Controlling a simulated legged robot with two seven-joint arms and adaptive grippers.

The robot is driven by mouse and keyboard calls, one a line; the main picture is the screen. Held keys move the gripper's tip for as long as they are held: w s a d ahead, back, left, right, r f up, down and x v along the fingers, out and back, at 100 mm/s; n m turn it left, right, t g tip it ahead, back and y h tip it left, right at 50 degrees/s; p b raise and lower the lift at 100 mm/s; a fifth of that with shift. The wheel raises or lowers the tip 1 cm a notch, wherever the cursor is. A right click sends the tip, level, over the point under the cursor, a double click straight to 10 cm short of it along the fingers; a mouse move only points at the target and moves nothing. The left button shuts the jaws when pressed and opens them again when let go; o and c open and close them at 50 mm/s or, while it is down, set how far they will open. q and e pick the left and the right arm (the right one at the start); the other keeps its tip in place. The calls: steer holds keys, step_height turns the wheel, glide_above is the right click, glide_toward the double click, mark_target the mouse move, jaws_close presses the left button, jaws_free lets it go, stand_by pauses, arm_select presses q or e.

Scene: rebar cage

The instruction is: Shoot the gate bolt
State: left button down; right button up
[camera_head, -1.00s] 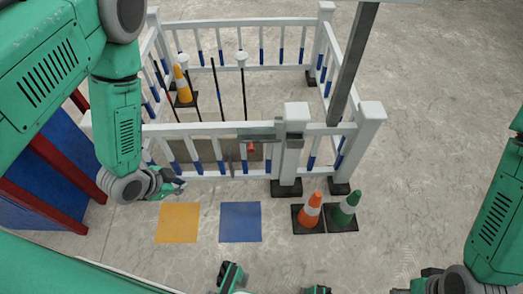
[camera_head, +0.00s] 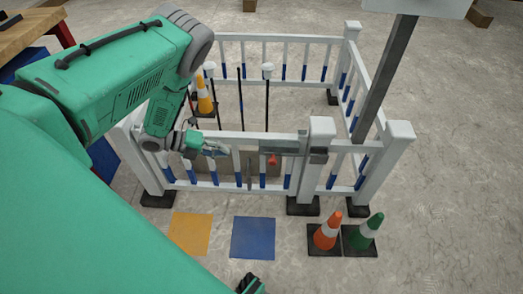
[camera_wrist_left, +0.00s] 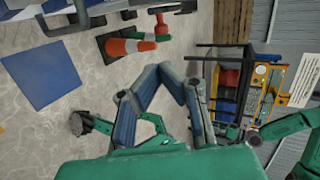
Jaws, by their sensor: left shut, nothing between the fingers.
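The gate bolt is a grey metal bar and housing (camera_head: 290,145) on the top rail of the white gate (camera_head: 238,139), beside a white post. A small red knob (camera_head: 272,160) hangs at its lower edge. My left gripper (camera_head: 222,152) is at the gate's top rail, left of the red knob and apart from it. Its fingers are shut and empty; they also show in the left wrist view (camera_wrist_left: 168,70). Whether the fingers touch the rail, I cannot tell.
The white post (camera_head: 320,150) stands right of the bolt. An orange cone (camera_head: 328,230) and a green cone (camera_head: 364,232) stand in front of the fence. A yellow square (camera_head: 188,233) and a blue square (camera_head: 253,238) lie on the floor. A slanted grey pole (camera_head: 385,80) rises at right.

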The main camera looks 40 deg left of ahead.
arm_select(q)
steer(key=b+x, duration=0.4)
steer(key=x, duration=1)
steer(key=shift+b, duration=0.4)
steer(key=shift+w+d+r, duration=0.1)
steer(key=shift+r, duration=0.05)
steer(key=w+d, duration=0.1)
steer(key=d, duration=0.2)
steer(key=w+d, duration=0.1)
steer(key=shift+w+d+p, duration=0.35)
steer(key=shift+w, duration=0.05)
steer(key=shift+r, duration=0.1)
